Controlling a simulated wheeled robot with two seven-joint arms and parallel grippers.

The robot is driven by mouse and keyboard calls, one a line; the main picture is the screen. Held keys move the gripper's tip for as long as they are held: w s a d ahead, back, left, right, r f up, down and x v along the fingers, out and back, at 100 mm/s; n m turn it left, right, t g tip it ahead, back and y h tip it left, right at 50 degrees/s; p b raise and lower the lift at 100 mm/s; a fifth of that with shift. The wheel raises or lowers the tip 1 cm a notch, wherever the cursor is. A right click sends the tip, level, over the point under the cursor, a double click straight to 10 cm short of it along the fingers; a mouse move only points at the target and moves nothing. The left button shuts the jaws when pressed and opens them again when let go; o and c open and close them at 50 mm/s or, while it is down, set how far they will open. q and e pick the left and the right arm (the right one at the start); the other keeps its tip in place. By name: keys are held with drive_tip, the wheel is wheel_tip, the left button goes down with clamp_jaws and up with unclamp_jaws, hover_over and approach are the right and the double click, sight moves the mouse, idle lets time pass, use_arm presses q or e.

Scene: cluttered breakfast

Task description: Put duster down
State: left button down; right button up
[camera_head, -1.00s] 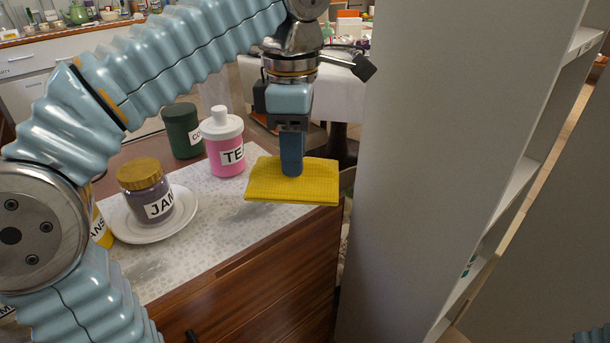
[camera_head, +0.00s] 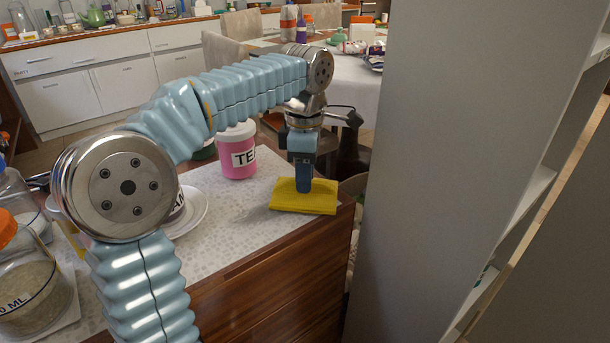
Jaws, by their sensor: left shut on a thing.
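The duster is a folded yellow cloth (camera_head: 288,203) at the right end of the patterned counter top. My left gripper (camera_head: 304,189) points straight down and is shut on the duster from above. The duster is flat and level, at or very close to the counter surface (camera_head: 232,222); I cannot tell for sure whether it touches. My right gripper is not in the view.
A pink tea jar (camera_head: 238,160) stands behind and left of the duster. A white plate (camera_head: 200,213) with a jam jar is further left, partly behind my arm. An orange-lidded jar (camera_head: 30,290) is at the lower left. A tall grey panel (camera_head: 450,150) rises close on the right.

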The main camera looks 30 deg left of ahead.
use_arm(q)
drive_tip(key=c, duration=1.4)
unclamp_jaws()
drive_tip(key=shift+f, duration=0.15)
drive_tip(key=o, duration=0.5)
wheel_tip(320, 180, up, 12)
drive_tip(key=p, duration=0.3)
drive_tip(key=shift+r, duration=0.2)
